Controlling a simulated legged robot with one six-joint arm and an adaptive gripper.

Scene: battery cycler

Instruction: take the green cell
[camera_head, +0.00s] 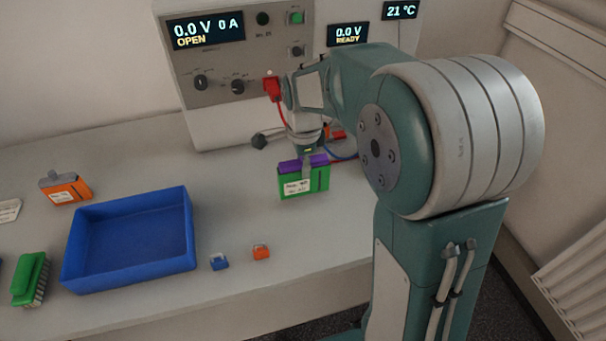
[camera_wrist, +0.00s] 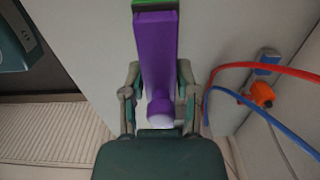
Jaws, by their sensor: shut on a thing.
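The green cell (camera_head: 304,183) is a small upright box with a green body, a purple top and a white label on its front. My gripper (camera_head: 307,166) comes down from above and is shut on its purple top. In the wrist view, the cell's purple top (camera_wrist: 157,50) runs between the two fingers of my gripper (camera_wrist: 159,88), with a strip of green at the picture's top edge. I cannot tell whether the cell's base touches the bench.
A blue tray (camera_head: 71,268) stands left on the bench, with an orange cell (camera_head: 68,193) behind it and a green brush (camera_head: 30,279) beside it. The cycler (camera_head: 218,125) with red and blue cables stands behind.

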